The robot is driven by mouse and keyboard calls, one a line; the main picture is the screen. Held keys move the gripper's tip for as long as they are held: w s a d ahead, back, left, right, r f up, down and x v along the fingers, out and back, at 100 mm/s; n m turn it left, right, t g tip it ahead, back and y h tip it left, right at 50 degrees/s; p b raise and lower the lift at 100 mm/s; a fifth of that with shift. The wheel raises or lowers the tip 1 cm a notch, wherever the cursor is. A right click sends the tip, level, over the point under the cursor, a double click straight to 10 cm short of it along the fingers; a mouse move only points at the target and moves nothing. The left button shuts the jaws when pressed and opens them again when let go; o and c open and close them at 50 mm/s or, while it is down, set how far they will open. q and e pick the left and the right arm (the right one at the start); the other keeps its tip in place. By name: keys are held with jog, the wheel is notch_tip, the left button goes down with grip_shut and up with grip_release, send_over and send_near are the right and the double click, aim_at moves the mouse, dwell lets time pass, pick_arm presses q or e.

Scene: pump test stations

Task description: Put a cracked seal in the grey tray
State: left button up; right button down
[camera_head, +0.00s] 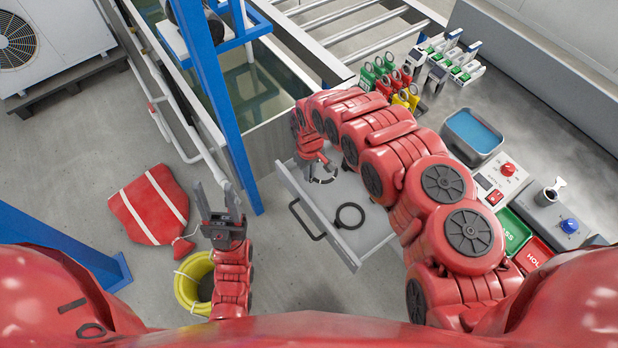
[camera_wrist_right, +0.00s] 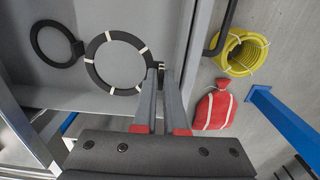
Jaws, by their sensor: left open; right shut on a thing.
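My right gripper (camera_head: 322,163) is over the open grey drawer (camera_head: 375,228). In the right wrist view its fingers (camera_wrist_right: 161,70) are shut on the edge tab of a black ring seal with white marks (camera_wrist_right: 97,78). This ring shows partly in the head view (camera_head: 322,181), and I cannot tell whether it is lifted. A plain black ring seal (camera_head: 350,216) lies in the drawer, also in the wrist view (camera_wrist_right: 34,38). My left gripper (camera_head: 218,192) is open and empty above the floor. A grey-rimmed tray (camera_head: 449,137) with a blue inside stands on the bench.
Green (camera_head: 513,231) and red (camera_head: 534,254) bins stand at the bench's front right, beside a control box (camera_head: 497,180). Coloured clamp-like parts (camera_head: 380,75) stand at the back. A blue post (camera_head: 215,95) rises left of the drawer. A yellow hose coil (camera_head: 190,285) and red bag (camera_head: 150,207) lie on the floor.

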jog(key=shift+r, duration=1.3)
notch_tip(320, 180, up, 8)
jog(key=p, duration=0.6)
jog(key=shift+r, duration=0.25)
